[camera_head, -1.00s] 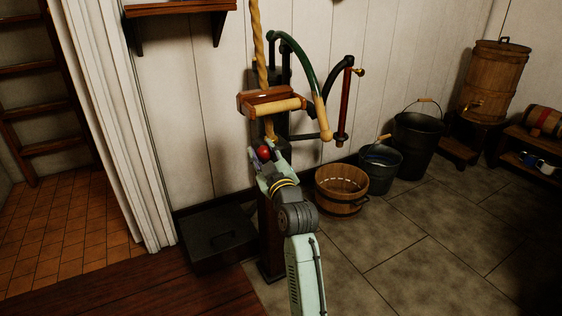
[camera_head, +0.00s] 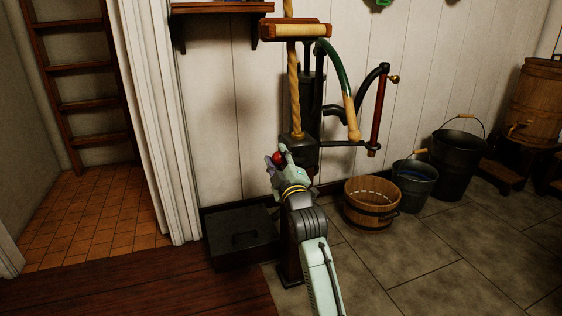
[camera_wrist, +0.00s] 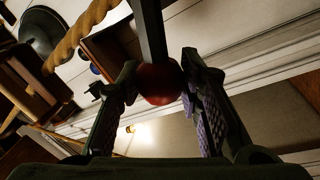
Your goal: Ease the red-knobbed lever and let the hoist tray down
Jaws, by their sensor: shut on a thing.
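The lever's red knob (camera_head: 279,156) is by the dark post, low under the rope. In the wrist view the red knob (camera_wrist: 160,84) sits between both fingers, with the dark lever bar (camera_wrist: 149,30) running up from it. My gripper (camera_head: 281,162) is shut on this knob; it also fills the wrist view (camera_wrist: 158,92). A wooden tray (camera_head: 296,31) with a pale roll along its front, apparently the hoist tray, is high beside the thick rope (camera_head: 295,95), well above my gripper. The lever's lower parts are hidden behind my gripper and arm.
A hand pump with a green curved handle (camera_head: 340,75) stands just behind and right. A wooden tub (camera_head: 371,203) and dark buckets (camera_head: 455,160) are on the floor at right. A dark lidded box (camera_head: 241,236) is at left. A shelf (camera_head: 222,8) is above.

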